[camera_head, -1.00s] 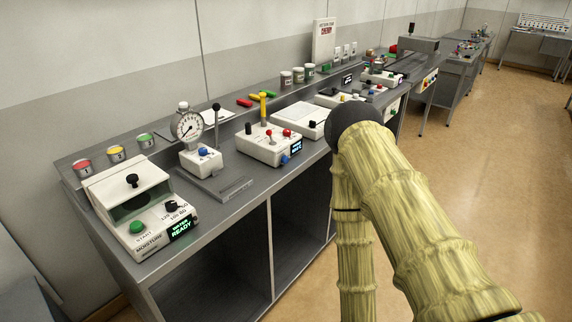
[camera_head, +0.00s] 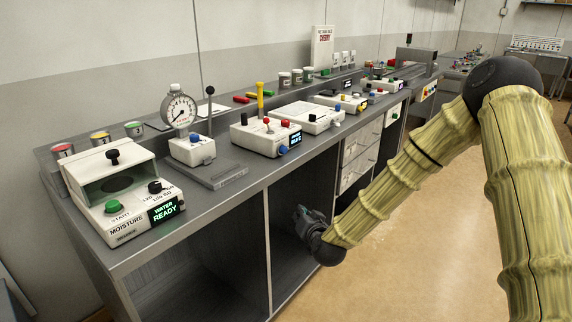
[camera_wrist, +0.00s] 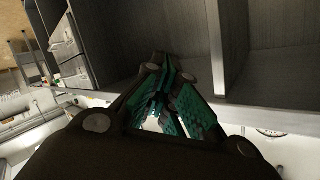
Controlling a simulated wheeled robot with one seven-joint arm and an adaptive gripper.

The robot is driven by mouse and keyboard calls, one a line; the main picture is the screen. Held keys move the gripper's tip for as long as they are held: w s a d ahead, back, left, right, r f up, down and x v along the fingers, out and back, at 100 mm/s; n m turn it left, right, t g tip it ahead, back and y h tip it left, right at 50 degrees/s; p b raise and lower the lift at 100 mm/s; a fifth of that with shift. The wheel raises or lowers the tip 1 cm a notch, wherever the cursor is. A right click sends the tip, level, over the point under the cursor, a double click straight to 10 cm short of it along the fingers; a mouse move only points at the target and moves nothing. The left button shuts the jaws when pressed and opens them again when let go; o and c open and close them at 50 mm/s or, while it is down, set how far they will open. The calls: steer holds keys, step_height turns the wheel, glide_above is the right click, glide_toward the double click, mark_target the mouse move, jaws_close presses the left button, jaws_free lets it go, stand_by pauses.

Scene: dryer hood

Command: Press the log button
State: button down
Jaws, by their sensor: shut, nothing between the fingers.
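No button label in view can be read for certain as LOG. The nearest device is the white moisture meter (camera_head: 122,195) at the left end of the bench, with a lit WATER READY display (camera_head: 164,209), a green button (camera_head: 113,206) marked START and a black knob (camera_head: 154,187) beside small blurred lettering. My gripper (camera_head: 303,215) is below the bench top, in front of the open compartments, well right of the meter. In the wrist view its dark and teal fingers (camera_wrist: 163,82) are shut and empty, facing the grey cabinet.
The grey bench (camera_head: 225,191) carries a dial gauge (camera_head: 179,111), a lever stand (camera_head: 213,173) and a white box with red and blue knobs (camera_head: 266,137). The bench edge overhangs my gripper's level. Open floor (camera_head: 400,260) lies to the right.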

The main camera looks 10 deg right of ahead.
mark_target(291, 160)
steer(key=w+d+r+m+t+h+b, duration=0.1)
steer(key=w+d+r+t+b, duration=0.1)
steer(key=r, duration=0.5)
steer(key=w+d+r+m+t+h+b, duration=0.2)
steer(key=w+d+r, duration=0.3)
steer(key=r, duration=0.3)
steer(key=shift+w+d, duration=0.15)
steer(key=shift+d, duration=0.2)
steer(key=shift+w+a, duration=0.1)
steer(key=w+a+b, duration=0.1)
steer(key=w+a, duration=0.4)
steer(key=w, duration=0.1)
steer(key=shift+w+a, duration=0.15)
steer(key=shift+w, duration=0.25)
steer(key=shift+w+a, duration=0.15)
stand_by(0.5)
steer(key=shift+w+a, duration=0.15)
steer(key=shift+w+a, duration=0.5)
steer(key=shift+w, duration=0.15)
stand_by(1.7)
steer(key=shift+s+d, duration=0.1)
steer(key=shift+s, duration=0.05)
steer(key=shift+s+d, duration=0.7)
steer(key=shift+s, duration=0.15)
